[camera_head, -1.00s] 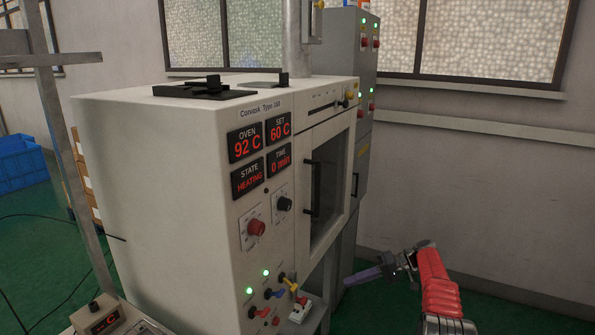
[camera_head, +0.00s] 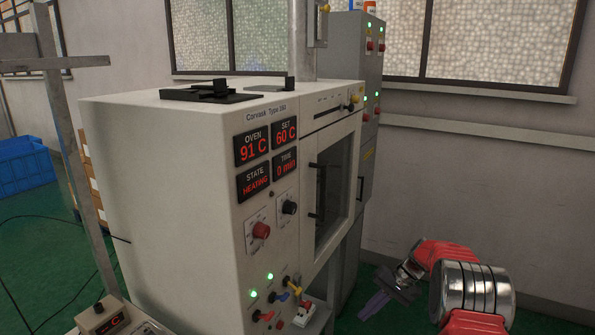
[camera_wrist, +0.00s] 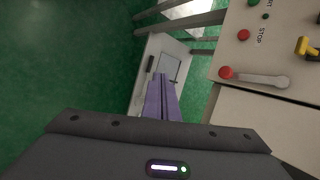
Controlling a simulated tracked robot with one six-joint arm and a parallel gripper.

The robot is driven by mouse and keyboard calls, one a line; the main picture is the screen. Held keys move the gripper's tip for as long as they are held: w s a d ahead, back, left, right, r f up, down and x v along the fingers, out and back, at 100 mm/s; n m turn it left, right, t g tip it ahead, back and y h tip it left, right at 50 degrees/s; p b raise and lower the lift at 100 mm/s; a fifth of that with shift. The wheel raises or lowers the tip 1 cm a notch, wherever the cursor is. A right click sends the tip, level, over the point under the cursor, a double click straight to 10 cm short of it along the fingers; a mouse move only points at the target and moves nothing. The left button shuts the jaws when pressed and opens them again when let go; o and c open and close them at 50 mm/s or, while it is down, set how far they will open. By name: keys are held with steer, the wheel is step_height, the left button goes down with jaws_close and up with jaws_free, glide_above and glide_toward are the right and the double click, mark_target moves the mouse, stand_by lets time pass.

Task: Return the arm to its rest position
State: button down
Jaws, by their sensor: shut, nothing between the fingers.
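My gripper (camera_head: 374,306) is at the lower right of the head view, low and to the right of the oven cabinet. Its purple fingers also show in the wrist view (camera_wrist: 161,88), pressed together with nothing between them. My red arm bends down to it from the right in the head view. The white oven cabinet (camera_head: 160,180) stands in the middle; its displays read OVEN 91 C, SET 60 C, STATE HEATING and TIME 0 min. Its windowed door (camera_head: 328,190) looks closed. The gripper appears apart from the cabinet.
A grey cabinet (camera_head: 369,100) with green lights stands behind the oven. Knobs and levers (camera_head: 275,300) stick out low on the oven's front. A metal stand (camera_head: 75,150) and a blue crate (camera_head: 22,165) are at the left. Green floor shows at the lower right.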

steer(key=s+a+r+n+t+h, duration=0.1)
steer(key=s+a+r+t+h, duration=0.1)
steer(key=s+r, duration=0.6)
steer(key=s+a+r+n+t+h, duration=0.1)
steer(key=s+r+t+h, duration=0.1)
steer(key=s+r, duration=0.7)
steer(key=s+a+r+t+h, duration=0.2)
steer(key=s+r, duration=0.6)
steer(key=s, duration=1.3)
steer(key=shift+s+a+r+n+h, duration=0.3)
steer(key=shift+s+n+h, duration=0.1)
steer(key=shift+h, duration=0.3)
steer(key=c, duration=2.5)
jaws_free()
steer(key=shift+c, duration=0.2)
